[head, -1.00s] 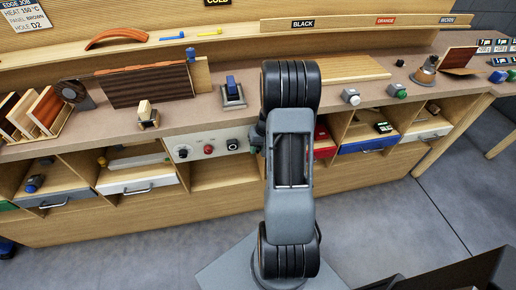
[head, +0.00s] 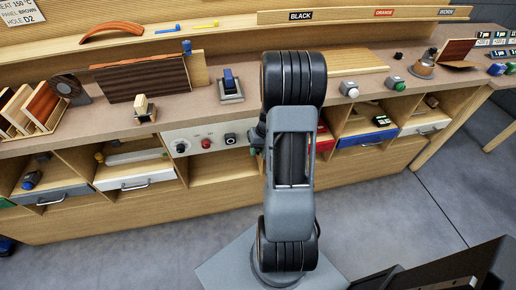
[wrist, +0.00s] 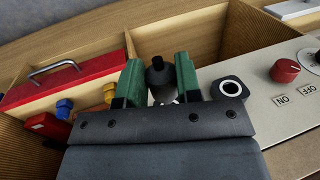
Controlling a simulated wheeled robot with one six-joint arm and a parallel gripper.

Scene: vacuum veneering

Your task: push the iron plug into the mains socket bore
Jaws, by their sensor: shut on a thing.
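My gripper (wrist: 159,82) has two green fingers and is shut on the iron plug (wrist: 159,74), a dark rounded piece between them in the wrist view. The mains socket (wrist: 231,88) is a dark block with a white-ringed bore, just right of the fingers. The plug is beside the socket and apart from the bore. In the head view the socket (head: 230,140) sits at the right end of the light front panel. My gripper (head: 257,138) is just right of it there, mostly hidden by my arm.
The panel (wrist: 275,85) carries a red knob (wrist: 285,70) close to the socket. Open wooden compartments lie below the worktop. A red drawer (wrist: 65,72) and blue and yellow pieces (wrist: 64,108) are left of my gripper in the wrist view.

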